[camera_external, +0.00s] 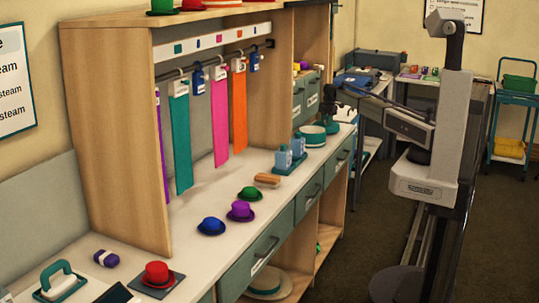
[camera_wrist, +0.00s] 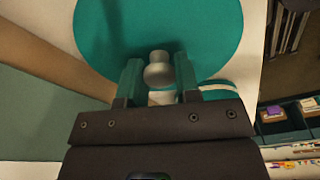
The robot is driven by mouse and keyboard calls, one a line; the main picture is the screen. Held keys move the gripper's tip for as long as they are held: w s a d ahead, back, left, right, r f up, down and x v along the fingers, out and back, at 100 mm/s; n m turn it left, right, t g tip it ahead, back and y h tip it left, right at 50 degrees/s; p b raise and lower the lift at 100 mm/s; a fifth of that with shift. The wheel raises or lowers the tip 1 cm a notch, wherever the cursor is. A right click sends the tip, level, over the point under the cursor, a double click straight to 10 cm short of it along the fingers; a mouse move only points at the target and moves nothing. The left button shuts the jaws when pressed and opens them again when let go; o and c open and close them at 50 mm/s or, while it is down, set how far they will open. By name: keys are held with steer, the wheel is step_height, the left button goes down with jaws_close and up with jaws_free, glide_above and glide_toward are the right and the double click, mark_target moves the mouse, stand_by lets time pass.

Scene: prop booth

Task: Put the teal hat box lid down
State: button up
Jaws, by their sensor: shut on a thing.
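The teal hat box lid (camera_wrist: 205,40) fills the upper middle of the wrist view as a flat round disc. Its pale grey knob (camera_wrist: 158,70) sits between the two teal fingers of my gripper (camera_wrist: 157,80), which is shut on it. In the external view my gripper (camera_external: 330,100) is at the far end of the counter. A round white and teal hat box (camera_external: 313,135) stands there on the counter, close below my gripper. A white and teal curved edge (camera_wrist: 217,90) shows beside the lid in the wrist view. I cannot tell whether the lid touches anything below.
The counter (camera_external: 205,195) holds blue bottles on a teal tray (camera_external: 290,160), a brush (camera_external: 267,180) and several small hats, including a purple one (camera_external: 240,210). Coloured ribbons hang from a rail above. Bare counter shows between the hats and the back panel.

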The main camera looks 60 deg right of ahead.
mark_target(326, 127)
step_height(326, 127, down, 4)
steer(key=b, duration=0.3)
steer(key=shift+b, duration=0.4)
steer(key=shift+r, duration=0.35)
steer(key=shift+f, duration=0.2)
steer(key=o, duration=0.9)
step_height(326, 127, up, 12)
steer(key=d+p, duration=0.1)
steer(key=p, duration=1.1)
steer(key=shift+s+d, duration=0.3)
steer(key=shift+d, duration=0.05)
steer(key=shift+r, duration=0.1)
